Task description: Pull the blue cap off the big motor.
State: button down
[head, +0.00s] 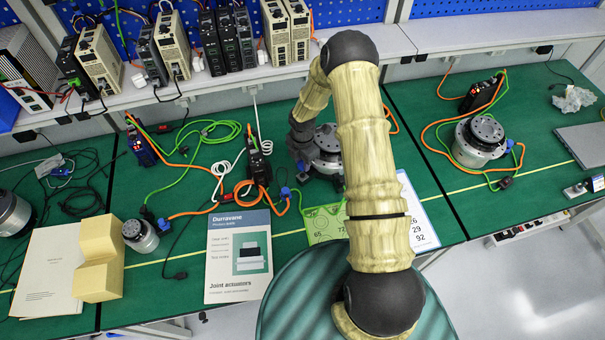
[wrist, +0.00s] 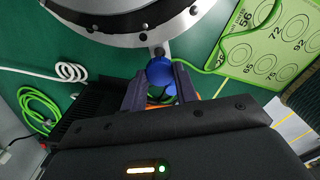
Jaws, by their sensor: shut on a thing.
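The big motor (head: 327,142) stands on the green bench mat behind my arm, which partly hides it in the head view. In the wrist view the motor (wrist: 150,32) fills the top, with a small metal stub at its near rim. The round blue cap (wrist: 160,72) is right at this stub, between the dark fingers of my gripper (wrist: 160,88). My gripper is shut on the cap. I cannot tell whether the cap is still seated on the stub.
A green size card (head: 325,224) lies near the motor; it also shows in the wrist view (wrist: 268,35). Orange, green and white cables (head: 222,172) lie to its left. A booklet (head: 239,257) is in front. Another motor (head: 480,138) stands at right.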

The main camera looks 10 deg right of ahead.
jog(key=shift+r, duration=0.15)
dwell(0.3)
jog(key=m, duration=0.2)
jog(key=s+m, duration=0.1)
jog(key=m, duration=0.3)
jog(key=shift+s+r, duration=0.35)
jog(key=shift+r, duration=0.05)
jog(key=s+m, duration=0.1)
jog(key=m, duration=0.4)
jog(key=s+r+m, duration=0.1)
jog(key=s+m, duration=0.1)
jog(key=m, duration=0.4)
jog(key=s+r+m, duration=0.1)
jog(key=s+m, duration=0.1)
jog(key=m, duration=0.4)
jog(key=shift+r, duration=0.2)
